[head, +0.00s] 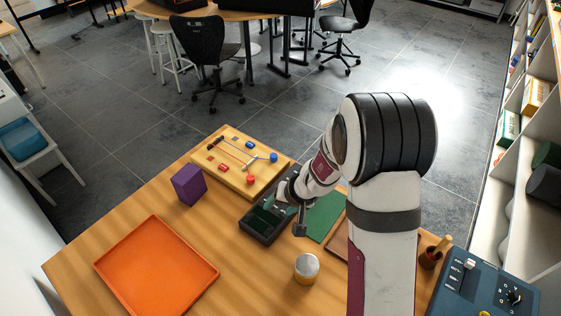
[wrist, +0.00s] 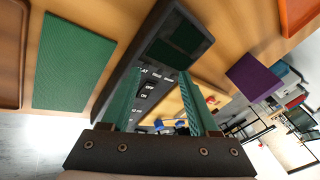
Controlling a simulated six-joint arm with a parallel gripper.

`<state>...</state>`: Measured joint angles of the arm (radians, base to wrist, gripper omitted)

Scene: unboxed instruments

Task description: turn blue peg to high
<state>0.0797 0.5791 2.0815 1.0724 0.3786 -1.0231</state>
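A pale wooden board (head: 232,150) lies at the far edge of the table, with dark lines and small red and blue parts on it. The blue peg (head: 273,158) stands at its right end, and a red peg (head: 250,180) at its near corner. My gripper (head: 286,211) is right of and nearer than the board, over a dark instrument (head: 259,226). In the wrist view my gripper (wrist: 160,100) is open and empty. The board (wrist: 196,104) shows partly between and behind its fingers. Small blue parts show there, but I cannot tell which is the peg.
The dark instrument has a screen and ON and OFF labels. A purple block (head: 188,185), an orange tray (head: 148,286) and a metal cylinder (head: 306,268) stand on the table. A green mat (head: 322,214) and a blue panel (head: 478,290) lie to the right.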

